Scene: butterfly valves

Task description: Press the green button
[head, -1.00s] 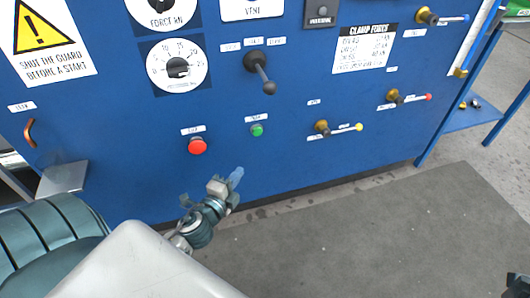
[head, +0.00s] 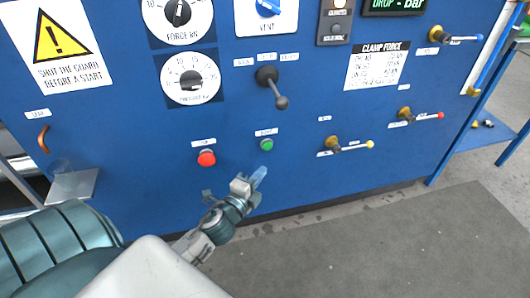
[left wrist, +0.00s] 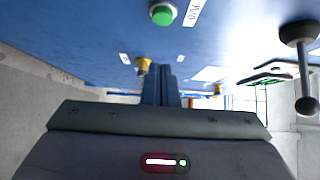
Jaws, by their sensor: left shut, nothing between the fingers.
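The green button (head: 266,145) sits on the blue panel, below a small label and to the right of the red button (head: 206,158). It also shows at the top of the left wrist view (left wrist: 162,14), where its round green cap faces out from the panel. My left gripper (head: 259,176) is shut and empty, just below the green button in the head view and apart from it. Its closed fingers (left wrist: 163,84) show in the middle of the left wrist view, with the button above them. My right gripper is not in view.
A black lever (head: 272,86) stands out above the green button. Yellow-tipped (head: 350,146) and red-tipped (head: 420,118) valve handles stick out to the right. A grey shelf (head: 73,186) juts out at the left. A grey mat (head: 380,240) lies on the clear floor in front.

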